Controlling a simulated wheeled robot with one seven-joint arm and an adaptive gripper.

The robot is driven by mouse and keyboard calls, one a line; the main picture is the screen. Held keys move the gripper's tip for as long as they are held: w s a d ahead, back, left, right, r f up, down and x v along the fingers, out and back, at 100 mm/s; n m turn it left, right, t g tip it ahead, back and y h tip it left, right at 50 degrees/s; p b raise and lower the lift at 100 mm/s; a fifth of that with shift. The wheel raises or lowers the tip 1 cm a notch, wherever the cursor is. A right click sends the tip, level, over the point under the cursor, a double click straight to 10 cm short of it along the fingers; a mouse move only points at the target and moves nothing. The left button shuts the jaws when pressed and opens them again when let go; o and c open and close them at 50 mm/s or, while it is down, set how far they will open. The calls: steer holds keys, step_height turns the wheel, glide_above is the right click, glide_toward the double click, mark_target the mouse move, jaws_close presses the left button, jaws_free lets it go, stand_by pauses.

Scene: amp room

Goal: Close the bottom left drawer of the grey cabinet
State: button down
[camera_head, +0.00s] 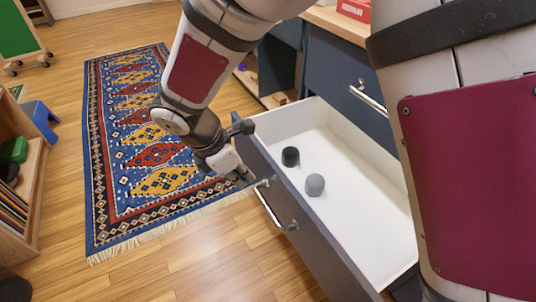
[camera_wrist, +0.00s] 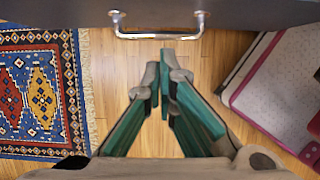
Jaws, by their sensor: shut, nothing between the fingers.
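The grey cabinet (camera_head: 345,72) stands at the upper right of the head view, partly hidden by my arm. One low drawer (camera_head: 352,222) is pulled well out; its inside is white and its front is dark grey. Its metal handle (camera_head: 275,208) shows on the front and also at the top of the wrist view (camera_wrist: 158,37). My gripper (camera_head: 245,178) is shut and empty, outside the drawer by its front, near the handle's far end. In the wrist view its fingers (camera_wrist: 165,65) point toward the handle. Whether they touch the drawer is unclear.
A black cylinder (camera_head: 290,156) and a grey rounded object (camera_head: 315,185) lie in the drawer. A patterned rug (camera_head: 150,150) covers the wood floor to the left. A shelf (camera_head: 30,190) and a blue stool (camera_head: 40,122) stand at the far left. Floor before the drawer is clear.

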steer(key=w+d+f+b, duration=0.1)
steer(key=f, duration=0.2)
steer(key=w+d+f+b, duration=0.1)
steer(key=d+f+b, duration=0.1)
steer(key=f, duration=0.1)
steer(key=w+d+f+b, duration=0.1)
steer(key=d+f+b, duration=0.1)
steer(key=shift+w+d+f, duration=0.25)
steer(key=shift+w+f, duration=0.1)
steer(key=shift+f, duration=0.05)
steer(key=shift+w+d, duration=0.25)
steer(key=shift+d, duration=0.15)
steer(key=shift+r, duration=0.1)
steer(key=w+d+p, duration=0.4)
steer(key=w+d, duration=0.3)
steer(key=d, duration=0.4)
steer(key=w+d+p, duration=0.4)
steer(key=w+d, duration=0.4)
steer(key=d, duration=0.4)
steer(key=shift+w+p, duration=0.3)
steer(key=shift+p, duration=0.05)
